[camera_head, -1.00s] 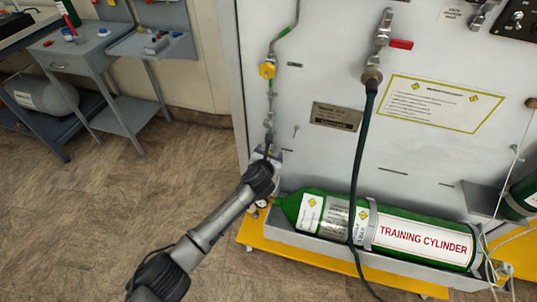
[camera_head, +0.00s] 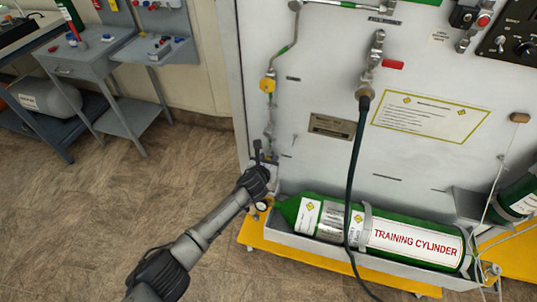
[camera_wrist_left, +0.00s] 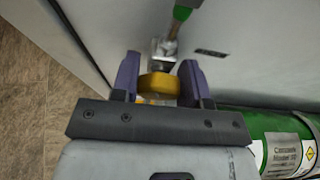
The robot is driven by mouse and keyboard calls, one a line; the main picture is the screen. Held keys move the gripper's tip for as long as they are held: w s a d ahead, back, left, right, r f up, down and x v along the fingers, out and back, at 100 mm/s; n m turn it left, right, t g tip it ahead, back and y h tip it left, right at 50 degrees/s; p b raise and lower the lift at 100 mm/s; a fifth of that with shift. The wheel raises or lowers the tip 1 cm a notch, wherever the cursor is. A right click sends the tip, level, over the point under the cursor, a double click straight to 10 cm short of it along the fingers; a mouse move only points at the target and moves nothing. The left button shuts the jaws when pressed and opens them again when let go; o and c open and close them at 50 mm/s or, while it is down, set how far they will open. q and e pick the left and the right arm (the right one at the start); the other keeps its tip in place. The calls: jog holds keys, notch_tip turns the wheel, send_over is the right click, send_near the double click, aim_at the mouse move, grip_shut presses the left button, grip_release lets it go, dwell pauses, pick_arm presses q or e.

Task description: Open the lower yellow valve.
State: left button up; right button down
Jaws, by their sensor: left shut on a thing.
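The lower yellow valve (camera_wrist_left: 158,84) shows in the left wrist view as a yellow knob on a metal fitting at the panel. My left gripper (camera_wrist_left: 159,72) is shut on it, with one purple finger on each side of the knob. In the head view my left gripper (camera_head: 265,153) is at the lower left of the panel, below the upper yellow valve (camera_head: 267,85), and hides the lower one. How far the lower valve is turned cannot be told. My right gripper is not in view.
The green training cylinder (camera_head: 412,241) lies in a tray just right of my gripper. A dark hose (camera_head: 355,170) hangs down the panel (camera_head: 320,85) in front of it. A small gauge (camera_head: 262,206) is just below the gripper.

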pick_arm(q)
jog(key=shift+n+h, duration=0.3)
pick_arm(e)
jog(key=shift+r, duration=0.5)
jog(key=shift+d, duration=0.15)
pick_arm(q)
jog(key=o, duration=0.9)
jog(key=shift+o, duration=0.2)
jog(key=shift+s+a+r+p, duration=0.15)
jog(key=shift+s+r+p, duration=0.2)
jog(key=shift+s+p, duration=0.25)
jog(key=p+v, duration=0.6)
jog(key=v, duration=0.6)
jog(key=shift+s, duration=0.25)
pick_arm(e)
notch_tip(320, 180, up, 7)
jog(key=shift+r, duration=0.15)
